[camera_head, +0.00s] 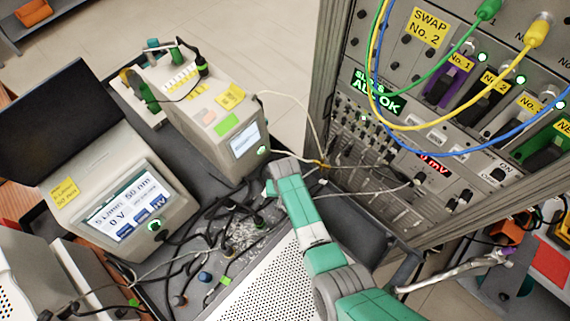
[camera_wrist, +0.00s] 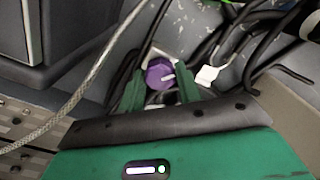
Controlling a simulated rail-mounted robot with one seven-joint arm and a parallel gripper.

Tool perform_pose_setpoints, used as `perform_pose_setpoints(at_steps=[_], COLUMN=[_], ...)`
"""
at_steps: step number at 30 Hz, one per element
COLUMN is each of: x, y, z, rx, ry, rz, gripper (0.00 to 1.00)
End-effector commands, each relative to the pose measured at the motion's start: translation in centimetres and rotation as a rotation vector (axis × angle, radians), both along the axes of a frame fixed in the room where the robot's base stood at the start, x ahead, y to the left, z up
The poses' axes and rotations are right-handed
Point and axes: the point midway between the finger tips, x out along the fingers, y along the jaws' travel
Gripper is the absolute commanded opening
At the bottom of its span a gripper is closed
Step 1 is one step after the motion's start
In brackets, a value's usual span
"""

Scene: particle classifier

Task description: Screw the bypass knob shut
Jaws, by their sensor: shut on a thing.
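The bypass knob (camera_wrist: 158,73) is purple with a white pointer mark, seen from above in the wrist view. My gripper (camera_wrist: 160,85) has its two green fingers around the knob, one on each side, and is shut on it. The knob's lower part and the valve body under it are mostly hidden. In the head view my arm reaches down between the boxy instrument and the rack, and it hides the knob there. I cannot tell from these views how far the knob is screwed down.
Black cables (camera_wrist: 235,35) and a white tag (camera_wrist: 207,75) lie close to the knob. A braided hose (camera_wrist: 75,98) crosses left of my gripper. In the head view, a boxy instrument (camera_head: 190,115) stands left of my arm and a rack (camera_head: 340,60) stands right.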

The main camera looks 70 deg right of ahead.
Motion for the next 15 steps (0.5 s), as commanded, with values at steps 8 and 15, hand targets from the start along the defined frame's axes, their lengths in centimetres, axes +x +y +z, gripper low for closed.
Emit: perform_pose_setpoints(at_steps=[8, 15], x=[0.10, 0.07], y=[-0.05, -0.05], z=[0.19, 0.18], rx=[-0.001, 0.000], ry=[0.000, -0.001], rz=[-0.260, -0.480], gripper=[0.11, 0.11])
